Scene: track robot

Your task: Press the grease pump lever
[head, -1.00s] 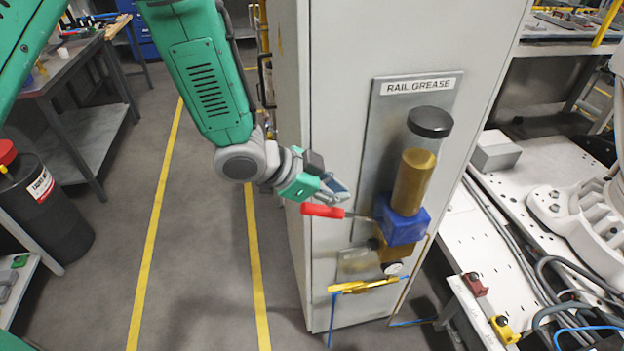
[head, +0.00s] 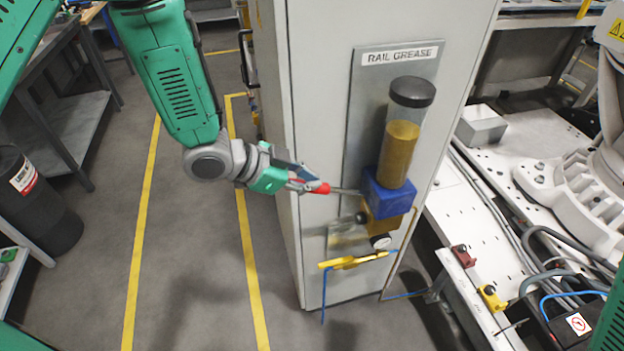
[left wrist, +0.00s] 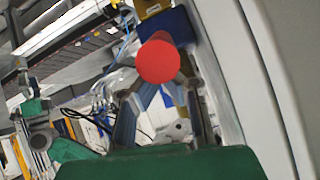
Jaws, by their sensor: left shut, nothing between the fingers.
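The grease pump is mounted on a grey plate on the cabinet front, with a clear cylinder of amber grease (head: 399,146) above a blue block (head: 388,192). Its lever, with a red handle (head: 319,188) on a thin metal rod, points left from the block. My left gripper (head: 308,181) is shut and empty at the handle, covering part of it. My right gripper is out of view.
The tall light cabinet (head: 320,105) stands close beside my left gripper. A yellow fitting (head: 353,261) with blue hose sits below the pump. A white machine bed (head: 480,220) lies to the right. The floor to the left is open, with a black drum (head: 35,205) farther left.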

